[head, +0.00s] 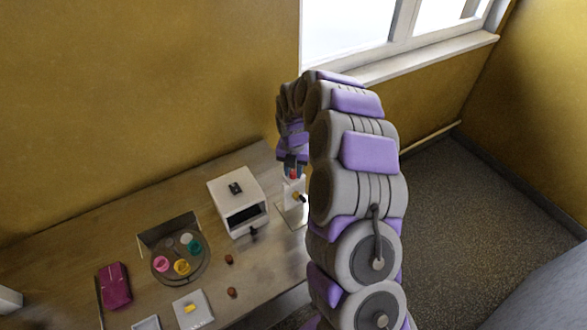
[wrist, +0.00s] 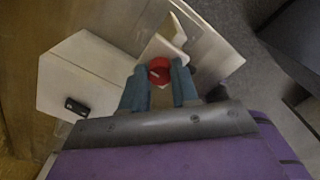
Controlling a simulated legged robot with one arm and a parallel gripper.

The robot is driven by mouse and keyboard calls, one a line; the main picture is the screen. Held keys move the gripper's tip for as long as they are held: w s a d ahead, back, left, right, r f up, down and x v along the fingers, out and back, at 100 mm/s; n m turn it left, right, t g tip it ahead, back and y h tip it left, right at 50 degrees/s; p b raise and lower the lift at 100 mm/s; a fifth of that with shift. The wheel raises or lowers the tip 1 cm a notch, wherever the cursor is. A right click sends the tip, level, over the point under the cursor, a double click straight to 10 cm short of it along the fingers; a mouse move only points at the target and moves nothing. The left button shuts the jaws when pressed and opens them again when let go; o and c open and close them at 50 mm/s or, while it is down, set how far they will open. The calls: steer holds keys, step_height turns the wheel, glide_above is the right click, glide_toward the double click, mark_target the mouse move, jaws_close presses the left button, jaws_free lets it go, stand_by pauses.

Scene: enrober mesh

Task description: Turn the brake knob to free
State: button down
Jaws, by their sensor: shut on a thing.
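The red brake knob (wrist: 159,71) is round with a pale line across its face. It sits on a white stand (head: 291,206), which also shows in the wrist view (wrist: 178,33). My gripper (wrist: 159,82) has its two blue-grey fingers on either side of the knob, shut on it. In the head view my gripper (head: 294,170) reaches down from above, with the red knob (head: 294,175) just below the fingers. My arm hides part of the stand's right side. I cannot read any brake marking.
A white box (head: 238,190) with a dark opening stands left of the stand. A round tray (head: 201,270) with coloured pots, a magenta item (head: 115,286) and two small brown pieces lie on the wooden table (head: 75,262). The table's right edge is close to the stand.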

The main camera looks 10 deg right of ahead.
mark_target(293, 172)
stand_by(0.3)
steer(key=c, duration=0.8)
jaws_free()
steer(key=shift+c, duration=0.2)
steer(key=shift+r, duration=0.1)
step_height(293, 172, up, 17)
steer(key=shift+a, duration=0.15)
